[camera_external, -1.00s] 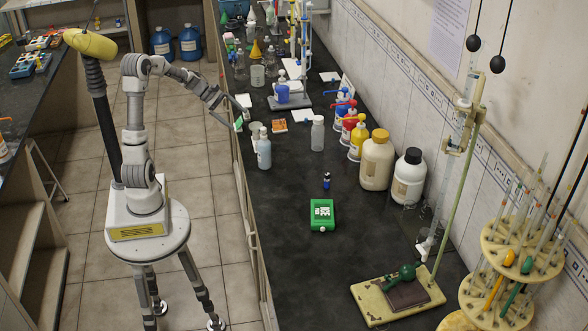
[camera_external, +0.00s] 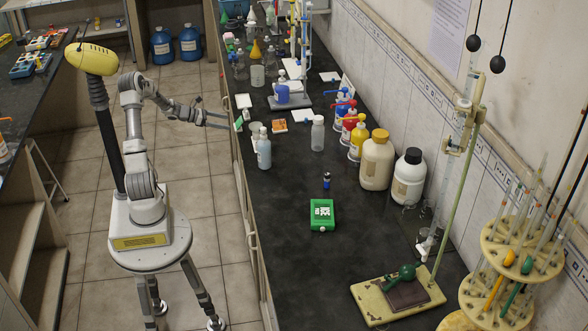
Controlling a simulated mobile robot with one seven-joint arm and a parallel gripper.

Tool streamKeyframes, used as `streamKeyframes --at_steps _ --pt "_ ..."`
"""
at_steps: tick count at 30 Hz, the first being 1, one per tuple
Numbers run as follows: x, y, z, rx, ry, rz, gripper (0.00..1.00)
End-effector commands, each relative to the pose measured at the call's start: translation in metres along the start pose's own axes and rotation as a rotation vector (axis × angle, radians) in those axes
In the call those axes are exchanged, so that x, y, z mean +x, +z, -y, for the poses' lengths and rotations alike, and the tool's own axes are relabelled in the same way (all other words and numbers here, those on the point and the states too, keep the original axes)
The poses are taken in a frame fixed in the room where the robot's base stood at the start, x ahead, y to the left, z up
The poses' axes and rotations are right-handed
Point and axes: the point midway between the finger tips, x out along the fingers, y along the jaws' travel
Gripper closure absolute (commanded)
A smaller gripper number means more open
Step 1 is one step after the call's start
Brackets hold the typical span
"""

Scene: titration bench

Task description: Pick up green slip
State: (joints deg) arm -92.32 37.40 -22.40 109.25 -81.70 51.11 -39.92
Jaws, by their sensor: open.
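A small green piece (camera_external: 239,124), which looks like the green slip, is at the left edge of the dark bench in the external view. It is too small to tell whether it lies flat or stands tilted. My gripper (camera_external: 229,120) is open, its two thin fingers pointing right toward the bench edge. The fingertips are just left of the green piece, close to it. I see nothing held between them, and cannot tell whether they touch it.
A clear bottle (camera_external: 264,149) and an orange card (camera_external: 279,125) are right of the green piece. A white card (camera_external: 243,101) lies just behind it. A green box (camera_external: 322,214) sits farther forward on the bench. The bench front left is clear.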

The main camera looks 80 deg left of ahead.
Motion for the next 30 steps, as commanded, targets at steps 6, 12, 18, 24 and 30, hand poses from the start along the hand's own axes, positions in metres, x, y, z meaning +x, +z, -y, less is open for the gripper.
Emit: streamKeyframes --at_steps 6,12,18,24,30 --pt "0.021 0.0 0.0 0.001 0.0 0.0 0.0" --pt "0.044 -0.003 -0.002 0.001 -0.002 0.001 0.0" --pt "0.07 -0.001 -0.004 0.001 -0.002 0.001 0.0" --pt "0.074 0.0 -0.004 0.001 0.0 0.0 0.0" --pt "0.073 0.0 -0.004 0.001 0.0 0.0 0.18"
